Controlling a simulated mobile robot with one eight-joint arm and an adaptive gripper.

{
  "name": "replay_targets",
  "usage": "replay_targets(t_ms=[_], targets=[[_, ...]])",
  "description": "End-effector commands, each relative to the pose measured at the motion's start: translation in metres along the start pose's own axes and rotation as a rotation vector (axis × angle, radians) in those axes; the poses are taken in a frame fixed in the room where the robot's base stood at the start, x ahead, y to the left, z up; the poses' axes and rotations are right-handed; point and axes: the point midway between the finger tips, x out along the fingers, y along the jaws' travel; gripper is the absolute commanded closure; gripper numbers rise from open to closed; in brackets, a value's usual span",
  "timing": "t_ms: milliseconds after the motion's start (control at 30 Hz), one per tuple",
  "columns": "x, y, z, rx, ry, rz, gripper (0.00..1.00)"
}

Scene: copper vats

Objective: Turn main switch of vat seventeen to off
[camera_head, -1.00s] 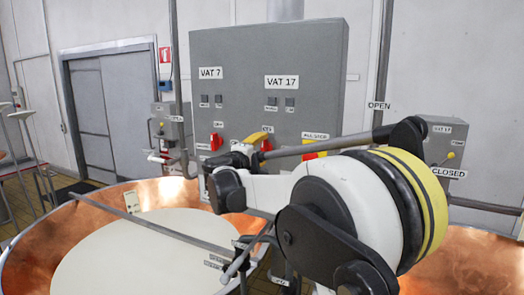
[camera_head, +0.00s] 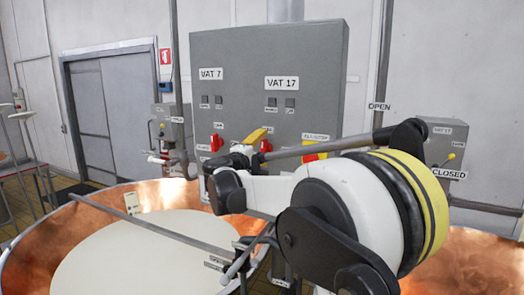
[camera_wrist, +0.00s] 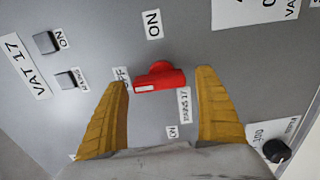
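The grey control cabinet (camera_head: 240,70) carries a VAT 17 label (camera_head: 282,83), which also shows in the wrist view (camera_wrist: 24,66). Below that label is a red rotary switch (camera_head: 266,146). In the wrist view the red switch (camera_wrist: 160,77) sits between the two yellow fingertips, with an ON label above it and a partly covered OFF label at its left. My gripper (camera_wrist: 163,90) is open, its fingers on either side of the switch with gaps. Contact is not visible. In the head view my gripper (camera_head: 257,137) is partly hidden by my arm.
A second red switch (camera_head: 216,142) sits under the VAT 7 label (camera_head: 211,74). A red-and-yellow emergency stop (camera_head: 314,153) is to the right on the cabinet. A black knob (camera_wrist: 275,151) shows at the lower right. Copper vats (camera_head: 30,245) stand in front.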

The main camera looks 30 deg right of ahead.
Motion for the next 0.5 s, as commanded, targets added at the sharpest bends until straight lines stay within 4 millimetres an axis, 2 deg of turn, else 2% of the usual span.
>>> replay_targets(t_ms=[167,267,500], targets=[[-0.004,0.0,0.0,0.0,0.001,0.0,0.19],[-0.015,0.0,-0.001,0.0,0.002,0.0,0.19],[-0.068,0.0,-0.001,0.0,0.004,0.0,0.19]])
